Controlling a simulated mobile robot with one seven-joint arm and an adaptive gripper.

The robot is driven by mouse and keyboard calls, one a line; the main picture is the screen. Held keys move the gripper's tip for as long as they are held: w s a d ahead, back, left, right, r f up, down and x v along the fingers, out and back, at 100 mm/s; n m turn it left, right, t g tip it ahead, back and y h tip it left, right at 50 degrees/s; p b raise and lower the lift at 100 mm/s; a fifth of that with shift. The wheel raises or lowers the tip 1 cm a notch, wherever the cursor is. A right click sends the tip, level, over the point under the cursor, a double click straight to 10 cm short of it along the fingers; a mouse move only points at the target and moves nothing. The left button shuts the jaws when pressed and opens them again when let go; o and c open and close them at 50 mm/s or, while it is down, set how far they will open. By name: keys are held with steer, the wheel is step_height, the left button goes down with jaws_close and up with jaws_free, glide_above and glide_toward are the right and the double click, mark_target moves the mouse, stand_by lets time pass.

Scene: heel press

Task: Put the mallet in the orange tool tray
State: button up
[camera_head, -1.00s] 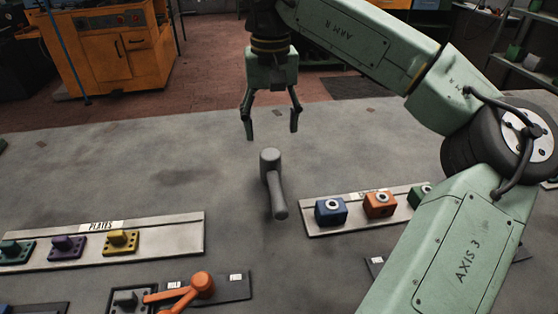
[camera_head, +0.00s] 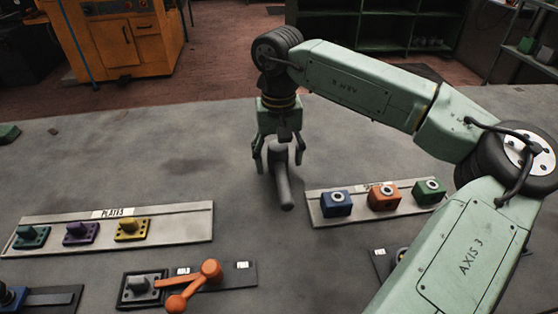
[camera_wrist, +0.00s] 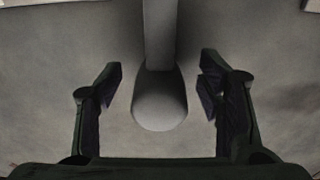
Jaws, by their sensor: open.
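The grey mallet (camera_head: 283,185) lies on the grey table near the middle in the head view, its handle toward the front. My gripper (camera_head: 277,168) is open and lowered around the mallet's head end, with one finger on each side. In the wrist view the mallet (camera_wrist: 160,103) lies between the two open fingers of my gripper (camera_wrist: 160,92), with a gap on both sides. My gripper partly hides the mallet's head in the head view. I see no orange tool tray in these frames.
A rack with blue, orange and green blocks (camera_head: 322,221) stands right of the mallet. A plates rack (camera_head: 180,222) is at front left. A fixture with an orange lever (camera_head: 211,270) is at the front.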

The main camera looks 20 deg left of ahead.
steer(key=shift+c, duration=0.4)
jaws_close()
stand_by(0.4)
